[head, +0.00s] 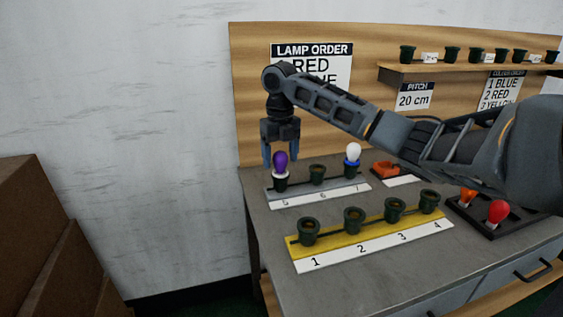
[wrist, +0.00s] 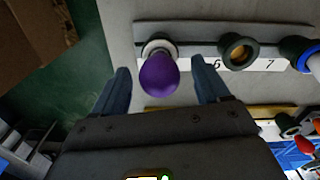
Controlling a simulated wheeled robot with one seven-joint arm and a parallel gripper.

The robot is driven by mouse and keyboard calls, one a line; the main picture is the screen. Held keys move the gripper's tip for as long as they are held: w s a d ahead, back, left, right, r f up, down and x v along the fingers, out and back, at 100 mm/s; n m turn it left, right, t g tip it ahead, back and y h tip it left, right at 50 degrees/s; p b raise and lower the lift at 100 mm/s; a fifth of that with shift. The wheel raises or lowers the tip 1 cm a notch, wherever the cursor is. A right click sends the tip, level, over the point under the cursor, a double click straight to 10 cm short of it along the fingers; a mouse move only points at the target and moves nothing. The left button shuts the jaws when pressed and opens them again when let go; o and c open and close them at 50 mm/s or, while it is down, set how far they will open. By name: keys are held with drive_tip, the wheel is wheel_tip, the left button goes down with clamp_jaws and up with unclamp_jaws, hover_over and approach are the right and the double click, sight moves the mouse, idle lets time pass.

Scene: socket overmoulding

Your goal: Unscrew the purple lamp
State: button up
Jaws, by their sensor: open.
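The purple lamp (head: 280,161) stands upright in the socket marked 5, at the left end of the grey strip (head: 330,187). A white ring shows at its base. My gripper (head: 281,158) points down over the purple lamp, with its fingers coming down around the lamp's top. In the wrist view the purple lamp (wrist: 159,75) lies between the two open fingers (wrist: 160,88), with a gap on both sides. It looks nearer the left finger. The lamp hides part of its own socket.
Socket 6 (head: 317,174) is empty; a white lamp (head: 353,153) with a blue ring stands in socket 7. A yellow strip (head: 370,236) with several empty sockets is in front. A dark tray (head: 490,228) holds orange and red lamps. Brown boxes (head: 40,240) stand left.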

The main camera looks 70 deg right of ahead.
drive_tip(key=m+p, duration=0.2)
drive_tip(key=m, duration=0.1)
drive_tip(key=shift+r+m, duration=0.15)
drive_tip(key=shift+m, duration=0.15)
drive_tip(key=shift+a+r+m+p, duration=0.1)
drive_tip(key=shift+r+m+p, duration=0.1)
drive_tip(key=shift+m+p, duration=1)
drive_tip(key=shift+f+m+p, duration=0.2)
drive_tip(key=shift+m+p, duration=0.5)
drive_tip(key=shift+m, duration=0.3)
drive_tip(key=shift+r+m+p, duration=0.2)
drive_tip(key=shift+m+p, duration=0.8)
drive_tip(key=shift+p, duration=0.15)
drive_tip(key=shift+m+p, duration=0.5)
drive_tip(key=shift+m, duration=0.2)
drive_tip(key=shift+f+m, duration=0.3)
drive_tip(key=shift+m, duration=0.3)
drive_tip(key=shift+p, duration=0.4)
drive_tip(key=shift+c, duration=0.2)
